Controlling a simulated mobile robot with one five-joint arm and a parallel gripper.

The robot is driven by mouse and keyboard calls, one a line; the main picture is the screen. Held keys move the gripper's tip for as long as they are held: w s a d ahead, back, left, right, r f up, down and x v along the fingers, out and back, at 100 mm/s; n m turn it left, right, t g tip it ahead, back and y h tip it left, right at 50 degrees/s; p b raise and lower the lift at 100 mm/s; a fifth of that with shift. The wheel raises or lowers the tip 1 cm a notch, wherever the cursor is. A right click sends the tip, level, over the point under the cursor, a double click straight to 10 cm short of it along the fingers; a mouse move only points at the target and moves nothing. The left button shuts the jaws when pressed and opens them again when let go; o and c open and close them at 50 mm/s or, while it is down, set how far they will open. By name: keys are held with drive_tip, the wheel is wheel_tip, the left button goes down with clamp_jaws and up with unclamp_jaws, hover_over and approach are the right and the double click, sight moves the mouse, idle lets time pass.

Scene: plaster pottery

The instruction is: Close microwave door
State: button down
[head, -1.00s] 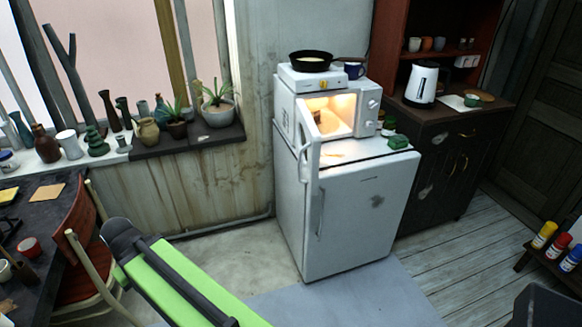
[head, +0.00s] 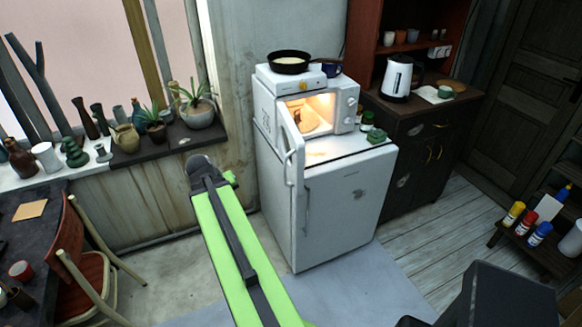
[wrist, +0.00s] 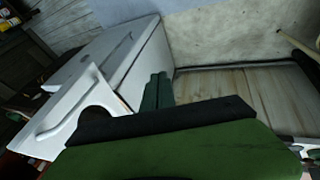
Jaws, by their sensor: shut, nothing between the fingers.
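The white microwave (head: 347,112) stands on top of a small white fridge (head: 340,200), its lit inside showing. Its door (head: 291,143) stands open, swung out toward the front left, with a handle on its outer face. In the wrist view a white panel with a handle, which looks like this door (wrist: 72,112), is close on the left. My green arm reaches up from the bottom in the head view, its end left of the fridge and apart from the door. My gripper (wrist: 157,84) is shut and empty; its fingertips are hard to make out in the head view.
A black pan (head: 289,62) and a dark blue mug (head: 332,70) sit on the microwave. A small green object (head: 376,136) lies on the fridge top. Potted plants and vases line the sill at left. A chair (head: 85,265) is at left. Floor before the fridge is clear.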

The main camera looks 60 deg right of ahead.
drive_tip(key=s+d+r+m+g+h+p, duration=0.1)
drive_tip(key=s+d+r, duration=0.2)
drive_tip(key=s+d, duration=0.35)
drive_tip(key=s+d+r+m+h+p, duration=0.1)
drive_tip(key=s+d+r+m, duration=0.15)
drive_tip(key=s+d, duration=0.35)
drive_tip(key=b, duration=0.8)
approach(295, 183)
drive_tip(key=x, duration=0.5)
drive_tip(key=shift+w+a+n, duration=0.1)
drive_tip(key=shift+a+n, duration=0.05)
drive_tip(key=shift+n, duration=0.2)
